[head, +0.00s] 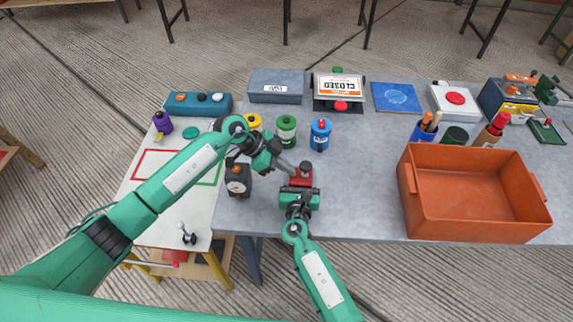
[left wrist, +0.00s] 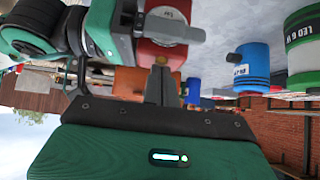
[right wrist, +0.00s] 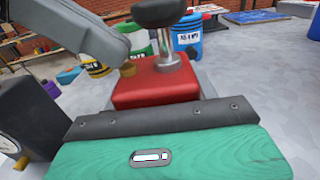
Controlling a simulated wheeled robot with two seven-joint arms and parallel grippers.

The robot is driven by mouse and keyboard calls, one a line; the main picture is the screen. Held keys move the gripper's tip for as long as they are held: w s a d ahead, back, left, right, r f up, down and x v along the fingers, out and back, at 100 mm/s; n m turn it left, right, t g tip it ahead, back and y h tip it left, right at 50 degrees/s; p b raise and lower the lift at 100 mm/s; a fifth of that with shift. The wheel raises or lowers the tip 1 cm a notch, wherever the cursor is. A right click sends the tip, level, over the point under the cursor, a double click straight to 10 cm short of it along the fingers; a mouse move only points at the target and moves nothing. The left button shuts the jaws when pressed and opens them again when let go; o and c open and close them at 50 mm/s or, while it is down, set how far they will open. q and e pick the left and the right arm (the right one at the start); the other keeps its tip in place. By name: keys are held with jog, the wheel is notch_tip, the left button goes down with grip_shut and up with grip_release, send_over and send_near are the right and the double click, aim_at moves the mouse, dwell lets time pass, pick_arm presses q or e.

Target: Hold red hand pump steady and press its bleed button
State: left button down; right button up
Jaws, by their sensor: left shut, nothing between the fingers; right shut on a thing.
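The red hand pump (head: 301,177) stands on the grey table. In the right wrist view its red body (right wrist: 155,88) carries a metal post with a black knob (right wrist: 158,12). A small brass-coloured piece (right wrist: 128,69), perhaps the bleed button, shows at its left side. My right gripper (head: 300,187) is shut on the pump from the near side. My left gripper (head: 291,168) is shut and empty, its grey finger (right wrist: 88,38) reaching the brass piece. I cannot tell whether it presses it. In the left wrist view the pump (left wrist: 162,55) is just beyond the fingertips.
A dark gauge box (head: 238,180) stands left of the pump. Yellow, green (head: 286,130) and blue (head: 320,134) canisters stand behind it. A large orange bin (head: 475,215) fills the table's right front. Table between pump and bin is clear.

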pick_arm(q)
jog(key=shift+s+a+f, duration=0.1)
jog(key=shift+s+f, duration=0.05)
jog(key=shift+f, duration=0.8)
pick_arm(e)
jog(key=shift+s+a+r, duration=0.1)
jog(key=shift+r, duration=0.05)
pick_arm(q)
jog(key=shift+f, duration=0.1)
jog(key=a+r, duration=0.6)
jog(key=r, duration=0.6)
jog(key=shift+a+r, duration=0.25)
jog(key=shift+a, duration=0.15)
